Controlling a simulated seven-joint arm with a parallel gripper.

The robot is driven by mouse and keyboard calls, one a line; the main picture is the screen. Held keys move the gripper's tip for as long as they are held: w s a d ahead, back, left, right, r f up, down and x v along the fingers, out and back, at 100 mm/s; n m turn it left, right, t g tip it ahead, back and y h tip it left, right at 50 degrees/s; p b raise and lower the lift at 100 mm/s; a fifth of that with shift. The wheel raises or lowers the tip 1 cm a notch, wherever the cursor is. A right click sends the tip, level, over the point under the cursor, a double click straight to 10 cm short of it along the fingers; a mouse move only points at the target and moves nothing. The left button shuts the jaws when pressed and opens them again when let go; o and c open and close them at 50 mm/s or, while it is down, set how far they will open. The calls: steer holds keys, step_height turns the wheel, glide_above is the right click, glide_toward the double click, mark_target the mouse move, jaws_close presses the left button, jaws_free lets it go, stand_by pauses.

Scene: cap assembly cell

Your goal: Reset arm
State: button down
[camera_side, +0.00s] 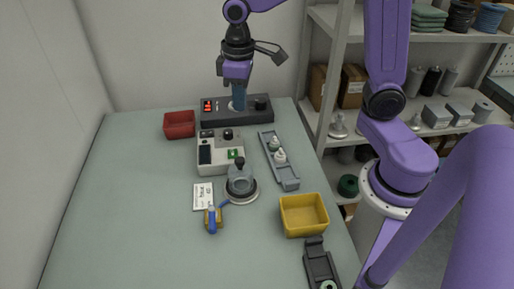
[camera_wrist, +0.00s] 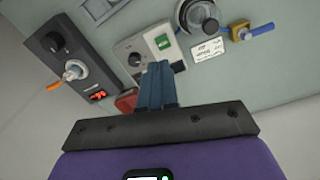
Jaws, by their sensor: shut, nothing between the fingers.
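My gripper (camera_side: 239,106) hangs pointing down at the back of the table, in front of the black control box (camera_side: 262,115) with the red display. Its blue fingers are together and empty; they also show closed in the wrist view (camera_wrist: 159,68). A clear domed vessel with a dark top (camera_side: 240,184) stands on a round base mid-table, apart from my gripper. A grey tray (camera_side: 288,178) to its right holds small white-topped bottles (camera_side: 280,156). Part of the black box is hidden behind my fingers in the side view.
A red bin (camera_side: 179,124) and a beige instrument box (camera_side: 220,158) stand near my gripper. A yellow bin (camera_side: 303,215), a label card (camera_side: 203,196), a blue-handled tool (camera_side: 212,222) and a dark tray (camera_side: 320,267) lie nearer the front. The table's left side is clear.

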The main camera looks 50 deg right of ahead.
steer(key=s+d+f+n, duration=0.1)
steer(key=s+n, duration=0.5)
steer(key=s, duration=1.5)
steer(key=shift+s+d+f+n, duration=0.15)
steer(key=shift+d+f+n, duration=0.15)
steer(key=shift+d+f, duration=0.15)
steer(key=c, duration=1.8)
jaws_free()
steer(key=shift+r, duration=0.1)
